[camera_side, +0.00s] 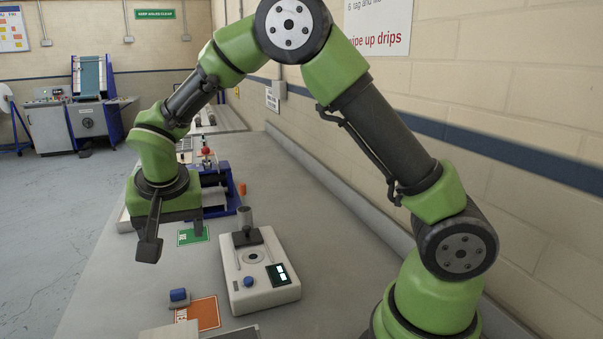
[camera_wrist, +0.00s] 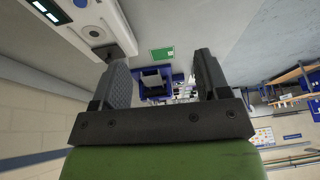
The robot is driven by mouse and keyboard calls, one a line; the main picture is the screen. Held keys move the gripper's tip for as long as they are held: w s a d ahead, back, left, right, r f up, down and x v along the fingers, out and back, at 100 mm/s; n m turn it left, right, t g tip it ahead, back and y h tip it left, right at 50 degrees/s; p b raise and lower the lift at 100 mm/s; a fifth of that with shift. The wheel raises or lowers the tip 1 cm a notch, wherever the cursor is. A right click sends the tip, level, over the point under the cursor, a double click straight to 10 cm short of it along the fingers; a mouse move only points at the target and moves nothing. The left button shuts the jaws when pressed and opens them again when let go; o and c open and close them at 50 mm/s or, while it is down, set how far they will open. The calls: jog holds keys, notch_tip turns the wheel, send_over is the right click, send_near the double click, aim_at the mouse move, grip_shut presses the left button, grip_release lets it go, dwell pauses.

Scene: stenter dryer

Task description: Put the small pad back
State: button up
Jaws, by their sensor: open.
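A small blue block with a grey lower part (camera_side: 179,297) rests on the bench at the lower middle of the side view, at the far edge of an orange card (camera_side: 203,313). It looks like the small pad, but I cannot be sure. My gripper (camera_side: 174,243) is open and empty above the bench, farther back than the block. Its two dark fingers also show wide apart in the wrist view (camera_wrist: 159,72), with nothing held between them. I cannot make out the block in the wrist view.
A white instrument (camera_side: 240,292) with a display and blue button stands right of the block; it also shows in the wrist view (camera_wrist: 105,20). A green card (camera_side: 185,237) lies near my gripper. A blue-framed machine (camera_side: 236,194) stands behind. A wall borders the bench's right side.

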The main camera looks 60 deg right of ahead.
jog(key=s+d+r+n+t+y, duration=0.1)
jog(key=s+d+r+n+y, duration=0.15)
jog(key=s+r, duration=0.9)
jog(key=s+a+r+n+t+y, duration=0.1)
jog(key=s+n+t+y, duration=0.1)
jog(key=s, duration=1)
jog(key=shift+r+t, duration=0.15)
jog(key=shift+t, duration=0.25)
jog(key=shift+c, duration=0.5)
